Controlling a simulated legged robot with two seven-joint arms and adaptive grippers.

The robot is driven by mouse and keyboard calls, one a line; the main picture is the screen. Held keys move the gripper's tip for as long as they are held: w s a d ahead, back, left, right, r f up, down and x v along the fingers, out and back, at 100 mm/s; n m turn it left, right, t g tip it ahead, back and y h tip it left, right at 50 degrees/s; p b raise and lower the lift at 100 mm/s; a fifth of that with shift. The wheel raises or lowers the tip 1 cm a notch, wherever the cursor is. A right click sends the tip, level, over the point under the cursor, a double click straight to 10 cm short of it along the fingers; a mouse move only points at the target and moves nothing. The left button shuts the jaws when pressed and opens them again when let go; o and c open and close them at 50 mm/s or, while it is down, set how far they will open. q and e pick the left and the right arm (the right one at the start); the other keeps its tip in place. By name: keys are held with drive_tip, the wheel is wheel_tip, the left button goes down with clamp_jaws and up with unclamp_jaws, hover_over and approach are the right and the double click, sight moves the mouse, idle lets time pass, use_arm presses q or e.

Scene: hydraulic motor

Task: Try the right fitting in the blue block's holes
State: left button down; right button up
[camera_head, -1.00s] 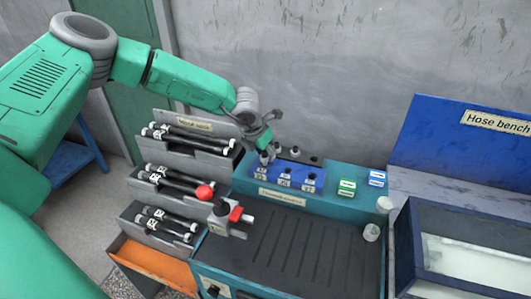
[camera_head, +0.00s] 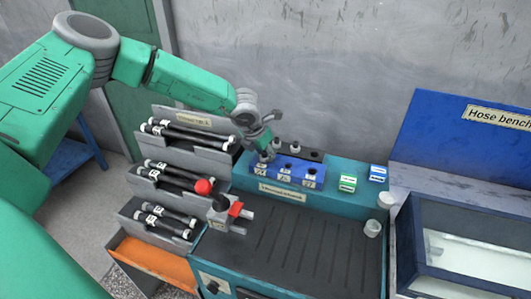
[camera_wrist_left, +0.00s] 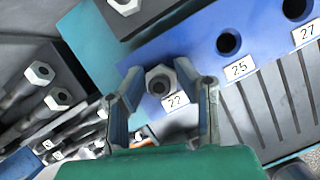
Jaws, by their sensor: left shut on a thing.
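My left gripper (camera_head: 264,146) is shut on a grey hex fitting (camera_wrist_left: 160,81) at the left end of the blue block (camera_head: 287,173). In the left wrist view the fitting sits between both fingers, over the place beside the label 22 (camera_wrist_left: 175,99). The fitting covers that hole, so I cannot tell how deep it sits. The block's holes by labels 25 (camera_wrist_left: 228,43) and 27 (camera_wrist_left: 295,8) look empty. My right gripper is not in view.
A dark rack (camera_head: 315,155) with other fittings stands behind the block. A hose rack (camera_head: 195,122) is close on the left. A red-knobbed fixture (camera_head: 203,187) stands in front.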

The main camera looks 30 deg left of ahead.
use_arm(q)
drive_tip(key=shift+f, duration=0.1)
drive_tip(key=c, duration=1.1)
unclamp_jaws()
drive_tip(key=shift+c, duration=0.2)
drive_tip(key=v, duration=1.1)
drive_tip(key=shift+s+r, duration=0.2)
drive_tip(key=shift+r, duration=0.15)
drive_tip(key=shift+a, duration=0.1)
